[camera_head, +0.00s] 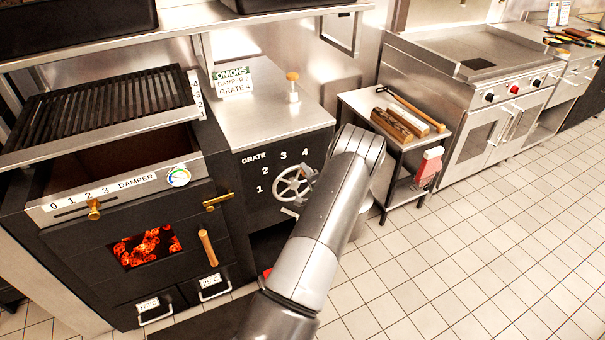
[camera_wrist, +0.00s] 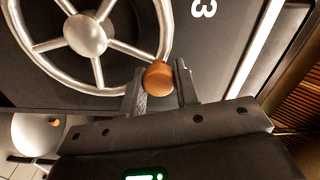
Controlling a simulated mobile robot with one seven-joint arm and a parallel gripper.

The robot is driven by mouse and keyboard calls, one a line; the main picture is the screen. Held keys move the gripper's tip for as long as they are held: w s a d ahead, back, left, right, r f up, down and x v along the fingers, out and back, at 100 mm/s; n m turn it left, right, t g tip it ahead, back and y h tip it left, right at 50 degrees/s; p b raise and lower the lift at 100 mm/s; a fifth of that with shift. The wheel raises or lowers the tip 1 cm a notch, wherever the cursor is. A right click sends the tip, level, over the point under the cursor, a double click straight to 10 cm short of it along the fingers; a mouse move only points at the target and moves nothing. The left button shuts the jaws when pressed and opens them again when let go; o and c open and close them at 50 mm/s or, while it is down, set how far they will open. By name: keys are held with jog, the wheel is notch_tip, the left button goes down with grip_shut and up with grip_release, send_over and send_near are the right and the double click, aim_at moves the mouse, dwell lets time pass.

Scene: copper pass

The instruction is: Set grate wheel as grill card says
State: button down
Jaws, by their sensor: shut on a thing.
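The grate wheel (camera_head: 293,182) is a silver spoked wheel on a dark panel beside the grill, with the numbers 1 to 4 around its upper left. The wheel (camera_wrist: 84,36) fills the upper left of the wrist view. My gripper (camera_wrist: 160,86) is shut on the wheel's orange-brown knob (camera_wrist: 158,76) at its rim, with one finger on each side. The grill card (camera_head: 233,78) stands on the steel counter and reads ONIONS, with a damper line and what looks like GRATE 4.
The charcoal grill (camera_head: 110,100) stands left, with a 4-3-2 scale (camera_head: 196,92) by its grate and glowing coals (camera_head: 147,246) behind its door. A brass damper knob (camera_head: 93,211) sits near the 2. A side table (camera_head: 365,103) with wood stands right of my arm. The tiled floor (camera_head: 480,250) is clear.

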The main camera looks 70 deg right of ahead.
jog(key=shift+s+d+f+m, duration=0.25)
jog(key=shift+s+d+m, duration=0.1)
jog(key=shift+m, duration=0.25)
jog(key=c, duration=1.1)
grip_release()
jog(key=v, duration=1)
jog(key=shift+s+a, duration=0.25)
jog(key=shift+a, duration=0.05)
